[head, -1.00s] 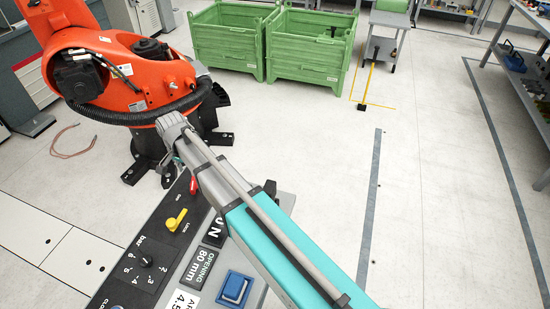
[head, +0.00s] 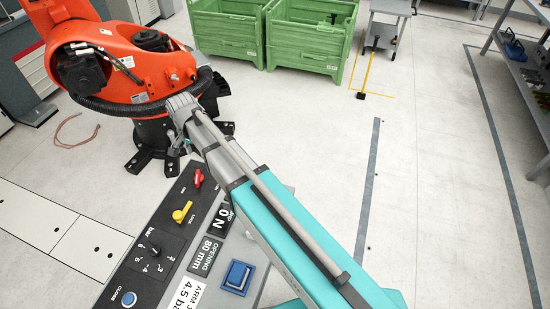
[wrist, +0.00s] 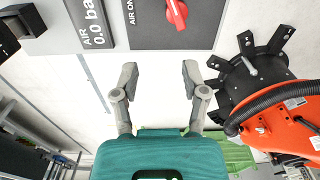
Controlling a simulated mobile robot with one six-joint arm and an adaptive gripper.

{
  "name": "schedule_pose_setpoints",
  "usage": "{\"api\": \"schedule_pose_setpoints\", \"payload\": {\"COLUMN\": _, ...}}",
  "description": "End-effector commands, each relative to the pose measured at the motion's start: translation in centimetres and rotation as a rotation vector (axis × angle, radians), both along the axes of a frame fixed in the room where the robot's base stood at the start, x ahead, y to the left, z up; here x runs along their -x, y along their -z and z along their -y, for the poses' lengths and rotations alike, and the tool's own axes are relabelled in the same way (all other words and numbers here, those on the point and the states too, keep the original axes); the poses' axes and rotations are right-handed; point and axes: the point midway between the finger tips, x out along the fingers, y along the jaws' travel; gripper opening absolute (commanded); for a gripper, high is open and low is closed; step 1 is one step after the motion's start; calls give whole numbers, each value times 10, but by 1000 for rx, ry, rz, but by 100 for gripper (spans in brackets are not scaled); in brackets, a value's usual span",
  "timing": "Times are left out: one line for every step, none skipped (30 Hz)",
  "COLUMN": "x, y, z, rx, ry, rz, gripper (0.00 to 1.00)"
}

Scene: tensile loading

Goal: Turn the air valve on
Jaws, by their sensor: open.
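The red air valve knob (head: 198,178) sits at the far end of the dark control panel (head: 163,237). In the wrist view the red knob (wrist: 177,13) is at the top edge, partly cut off, beside the lettering "AIR ON". An air display (wrist: 92,24) to its left reads 0.0 bar. My gripper (wrist: 158,72) is open and empty, its two grey fingers spread below the knob in the wrist picture and apart from it. In the head view my arm reaches over the panel's right side, with the gripper end beyond the knob.
A yellow lock lever (head: 182,212), a pressure dial (head: 152,252) and a blue button (head: 237,276) are also on the panel. A large orange robot (head: 125,75) stands close behind. Green crates (head: 310,35) are further back.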

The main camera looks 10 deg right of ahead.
Motion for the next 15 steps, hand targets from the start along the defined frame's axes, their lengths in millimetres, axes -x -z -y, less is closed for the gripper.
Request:
{"api": "schedule_pose_setpoints", "payload": {"x": 3, "y": 0, "z": 9, "rx": 0, "ry": -6, "rz": 0, "gripper": 57}}
{"api": "schedule_pose_setpoints", "payload": {"x": 3, "y": 0, "z": 13, "rx": 0, "ry": -12, "rz": 0, "gripper": 57}}
{"api": "schedule_pose_setpoints", "payload": {"x": 4, "y": 0, "z": 19, "rx": 0, "ry": -21, "rz": 0, "gripper": 57}}
{"api": "schedule_pose_setpoints", "payload": {"x": 5, "y": 0, "z": 23, "rx": 0, "ry": -26, "rz": 0, "gripper": 57}}
{"api": "schedule_pose_setpoints", "payload": {"x": 5, "y": 0, "z": 27, "rx": 0, "ry": -33, "rz": 0, "gripper": 57}}
{"api": "schedule_pose_setpoints", "payload": {"x": 6, "y": 0, "z": 33, "rx": 0, "ry": -40, "rz": 0, "gripper": 57}}
{"api": "schedule_pose_setpoints", "payload": {"x": 7, "y": 0, "z": 37, "rx": 0, "ry": -46, "rz": 0, "gripper": 57}}
{"api": "schedule_pose_setpoints", "payload": {"x": 8, "y": 0, "z": 41, "rx": 0, "ry": -52, "rz": 0, "gripper": 57}}
{"api": "schedule_pose_setpoints", "payload": {"x": 9, "y": 0, "z": 46, "rx": 0, "ry": -60, "rz": 0, "gripper": 57}}
{"api": "schedule_pose_setpoints", "payload": {"x": 10, "y": 0, "z": 50, "rx": 0, "ry": -67, "rz": 0, "gripper": 57}}
{"api": "schedule_pose_setpoints", "payload": {"x": 11, "y": 0, "z": 55, "rx": 0, "ry": -72, "rz": 0, "gripper": 57}}
{"api": "schedule_pose_setpoints", "payload": {"x": 12, "y": 0, "z": 60, "rx": 0, "ry": -80, "rz": 0, "gripper": 57}}
{"api": "schedule_pose_setpoints", "payload": {"x": 13, "y": 0, "z": 64, "rx": 0, "ry": -86, "rz": 0, "gripper": 57}}
{"api": "schedule_pose_setpoints", "payload": {"x": 14, "y": 0, "z": 68, "rx": 0, "ry": -92, "rz": 0, "gripper": 57}}
{"api": "schedule_pose_setpoints", "payload": {"x": 15, "y": 0, "z": 74, "rx": 0, "ry": -101, "rz": 0, "gripper": 57}}
